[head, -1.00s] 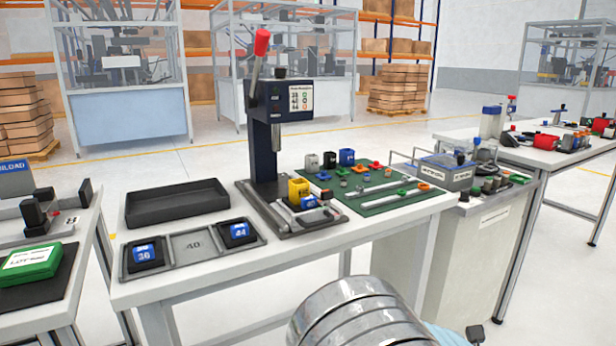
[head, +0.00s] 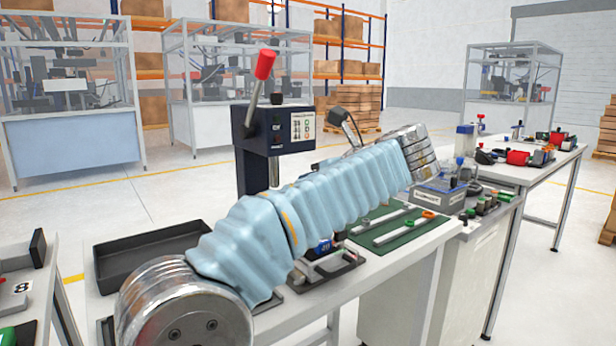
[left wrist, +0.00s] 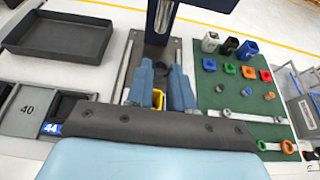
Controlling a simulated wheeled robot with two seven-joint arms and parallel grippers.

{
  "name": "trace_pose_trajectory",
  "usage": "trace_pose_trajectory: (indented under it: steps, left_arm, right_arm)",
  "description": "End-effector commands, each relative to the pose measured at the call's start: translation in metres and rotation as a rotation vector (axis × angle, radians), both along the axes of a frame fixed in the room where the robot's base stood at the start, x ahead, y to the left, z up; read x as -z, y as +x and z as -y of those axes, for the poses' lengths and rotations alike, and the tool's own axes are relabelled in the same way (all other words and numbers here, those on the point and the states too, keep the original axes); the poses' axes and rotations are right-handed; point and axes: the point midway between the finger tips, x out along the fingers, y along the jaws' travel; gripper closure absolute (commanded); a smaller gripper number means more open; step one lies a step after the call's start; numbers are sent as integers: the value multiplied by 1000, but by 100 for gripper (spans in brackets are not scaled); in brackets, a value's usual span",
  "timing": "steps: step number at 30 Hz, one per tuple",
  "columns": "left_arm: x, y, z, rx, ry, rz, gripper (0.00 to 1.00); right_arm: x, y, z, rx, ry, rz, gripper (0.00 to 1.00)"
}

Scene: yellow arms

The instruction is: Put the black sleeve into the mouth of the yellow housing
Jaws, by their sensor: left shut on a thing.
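My left gripper (left wrist: 160,84) shows in the left wrist view, its two blue-grey fingers pointing toward the press. The lower part of the housing is hidden by my dark gripper body. A dark block (left wrist: 229,46) stands at the back of the green mat between a white one and a blue one; I cannot tell whether it is the black sleeve. My right gripper is in neither view.
The press (head: 275,130) with its red-knobbed lever stands behind my arm. A black tray (left wrist: 62,38) lies left of it. The green mat (left wrist: 206,98) to the right holds small coloured rings and parts. A numbered rack (left wrist: 27,108) is at the left.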

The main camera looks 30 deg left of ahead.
Motion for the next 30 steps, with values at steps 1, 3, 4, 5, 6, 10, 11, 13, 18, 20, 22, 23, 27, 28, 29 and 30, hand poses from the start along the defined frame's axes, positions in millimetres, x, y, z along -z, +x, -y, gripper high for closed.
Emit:
trace_pose_trajectory:
  steps: [1, 3, 4, 5, 6, 10, 11, 13, 18, 20, 22, 23, 27, 28, 29, 30]
  left_arm:
    - [0, -1, -1, -2, 0, -1, 100]
    - [2, -2, -2, -3, 2, -2, 100]
    - [3, -2, -2, -3, 3, -2, 100]
    - [5, -1, -2, -3, 3, -3, 100]
    - [8, -1, -2, -2, 3, -3, 100]
    - [18, -2, -2, -3, 3, -3, 100]
    - [20, -2, -2, -2, 3, -2, 100]
    - [27, -2, -2, -2, 3, -2, 100]
    - [42, -1, -1, -1, 2, -1, 100]
    - [47, -1, -1, -1, 3, -2, 100]
    - [52, -1, -1, -1, 2, -1, 100]
    - [54, -1, -1, -1, 2, -1, 100]
    - [62, -1, -1, -1, 2, -1, 100]
    - [64, -1, -1, -1, 2, -1, 100]
    - [65, -1, -1, -1, 2, -1, 100]
    - [66, -1, -1, -1, 2, -1, 100]
  right_arm:
    - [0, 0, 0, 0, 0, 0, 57]
    - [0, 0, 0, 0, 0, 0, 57]
    - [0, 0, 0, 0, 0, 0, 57]
    - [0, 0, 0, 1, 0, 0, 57]
    - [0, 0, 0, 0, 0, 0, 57]
    - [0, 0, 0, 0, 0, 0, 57]
    - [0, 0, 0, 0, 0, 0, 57]
    - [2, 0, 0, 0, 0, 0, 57]
    - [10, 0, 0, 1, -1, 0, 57]
    - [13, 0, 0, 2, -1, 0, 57]
    - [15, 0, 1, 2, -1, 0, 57]
    - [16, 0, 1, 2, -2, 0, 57]
    - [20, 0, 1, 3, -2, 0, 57]
    - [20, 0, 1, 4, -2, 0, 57]
    - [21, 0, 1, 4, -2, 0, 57]
    - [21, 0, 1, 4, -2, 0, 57]
